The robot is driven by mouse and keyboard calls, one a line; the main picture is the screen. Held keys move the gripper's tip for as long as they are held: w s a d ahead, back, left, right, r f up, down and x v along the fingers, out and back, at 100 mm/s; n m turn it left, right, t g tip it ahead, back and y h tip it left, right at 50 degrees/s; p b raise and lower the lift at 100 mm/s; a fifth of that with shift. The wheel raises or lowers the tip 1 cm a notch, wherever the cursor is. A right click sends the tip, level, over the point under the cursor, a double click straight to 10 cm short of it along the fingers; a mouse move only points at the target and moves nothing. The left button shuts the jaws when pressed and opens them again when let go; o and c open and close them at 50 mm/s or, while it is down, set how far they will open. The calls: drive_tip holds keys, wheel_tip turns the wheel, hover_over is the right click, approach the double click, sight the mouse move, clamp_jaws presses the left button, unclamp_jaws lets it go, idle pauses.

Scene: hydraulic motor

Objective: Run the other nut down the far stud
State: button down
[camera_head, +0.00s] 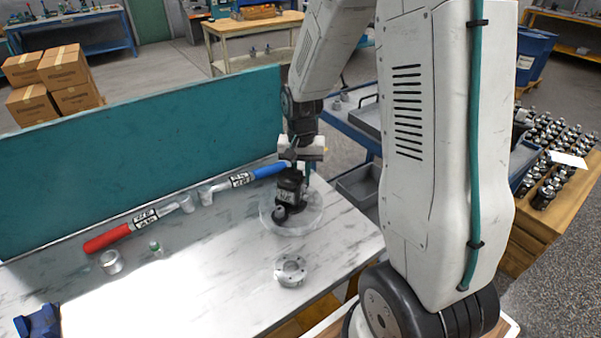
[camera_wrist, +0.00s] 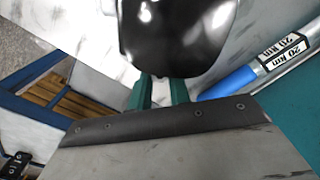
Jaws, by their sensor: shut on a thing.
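The black hydraulic motor (camera_head: 288,188) stands in a clear round dish (camera_head: 312,214) near the far right of the marble-topped bench. In the wrist view its glossy black body (camera_wrist: 178,35) fills the top middle. My gripper (camera_head: 301,168) is low at the motor's far side. In the wrist view the two green fingers (camera_wrist: 160,92) are close together, with their tips at the motor's edge. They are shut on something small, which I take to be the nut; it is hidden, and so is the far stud. I cannot tell how far down the nut sits.
A blue-handled torque wrench (camera_head: 240,180) lies left of the motor, and a red-handled one (camera_head: 108,238) farther left. A metal flange (camera_head: 290,270) lies in front of the dish. A metal ring (camera_head: 111,262) is at left. A teal panel (camera_head: 130,150) edges the bench's back.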

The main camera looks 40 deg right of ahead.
drive_tip(key=m, duration=0.4)
drive_tip(key=shift+m, duration=0.4)
drive_tip(key=m, duration=0.4)
drive_tip(key=shift+f+m, duration=0.1)
drive_tip(key=shift+m, duration=0.2)
drive_tip(key=c, duration=1.5)
unclamp_jaws()
drive_tip(key=n, duration=1)
